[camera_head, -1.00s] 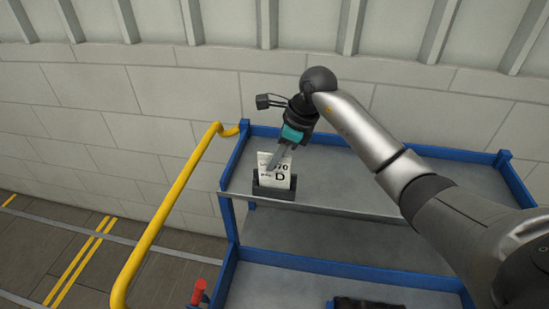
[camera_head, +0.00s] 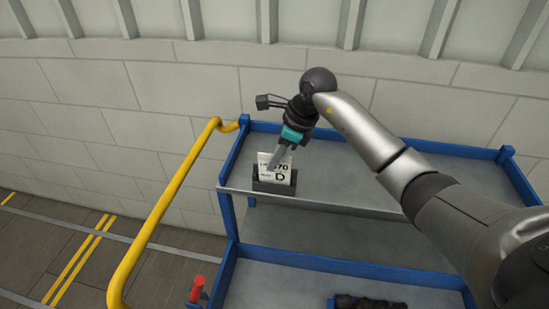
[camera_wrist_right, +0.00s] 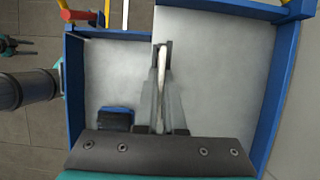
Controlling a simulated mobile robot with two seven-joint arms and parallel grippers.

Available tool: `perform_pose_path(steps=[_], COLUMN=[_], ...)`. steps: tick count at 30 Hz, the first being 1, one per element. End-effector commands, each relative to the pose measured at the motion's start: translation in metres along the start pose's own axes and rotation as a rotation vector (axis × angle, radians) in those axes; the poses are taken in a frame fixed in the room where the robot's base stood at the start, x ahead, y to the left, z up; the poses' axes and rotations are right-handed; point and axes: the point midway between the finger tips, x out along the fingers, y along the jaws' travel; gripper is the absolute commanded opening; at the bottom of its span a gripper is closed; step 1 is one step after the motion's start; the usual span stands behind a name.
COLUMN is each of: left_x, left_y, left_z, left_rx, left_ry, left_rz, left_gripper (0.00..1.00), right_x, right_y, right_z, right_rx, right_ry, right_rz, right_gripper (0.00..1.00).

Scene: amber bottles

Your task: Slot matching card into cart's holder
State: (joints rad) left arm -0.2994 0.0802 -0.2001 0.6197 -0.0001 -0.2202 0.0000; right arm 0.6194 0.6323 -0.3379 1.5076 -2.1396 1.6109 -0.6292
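The white card (camera_head: 280,170), printed with "70" and "D", stands upright in the dark holder (camera_head: 274,187) at the left front of the cart's top shelf. My right gripper (camera_head: 273,168) reaches down to it, its fingers covering part of the print. In the right wrist view the card (camera_wrist_right: 161,85) shows edge-on as a white strip between the close-set fingers, which look shut on it; the holder (camera_wrist_right: 163,46) is at their tips. How deep the card sits is hard to tell. A small dark shape, apparently my left gripper (camera_wrist_right: 14,46), shows at that view's left edge; its fingers are unclear.
The blue-edged cart (camera_head: 400,190) has a mostly bare top shelf. A dark item (camera_head: 366,302) lies on the lower shelf. A yellow handrail (camera_head: 165,215) and a red knob (camera_head: 198,288) are at the cart's left. A wall stands behind.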

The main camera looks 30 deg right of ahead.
Motion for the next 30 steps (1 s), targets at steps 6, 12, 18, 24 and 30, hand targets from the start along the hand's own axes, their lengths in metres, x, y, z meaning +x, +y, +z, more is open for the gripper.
perform_pose_path(steps=[6,12,18,24,30], left_x=[0.0,0.0,0.0,0.001,0.002], left_y=[0.0,0.0,0.0,0.0,0.001], left_z=[0.0,0.0,0.0,0.001,0.001], left_rx=[0.0,0.0,0.0,0.0,0.0], left_ry=[0.0,-0.001,-0.001,-0.001,-0.001], left_rz=[0.0,0.0,0.0,0.0,0.001], left_gripper=[0.5,0.5,0.5,0.5,0.5], right_x=[0.0,0.0,-0.003,-0.029,-0.078], right_y=[0.0,0.0,0.0,-0.001,-0.002], right_z=[0.0,0.0,0.0,0.0,0.0], right_rx=[0.0,0.0,0.0,-0.002,-0.002], right_ry=[0.0,-0.001,0.0,0.0,0.0], right_rz=[0.0,0.0,-0.001,-0.005,-0.008], right_gripper=[0.3,0.41,0.41,0.41,0.41])
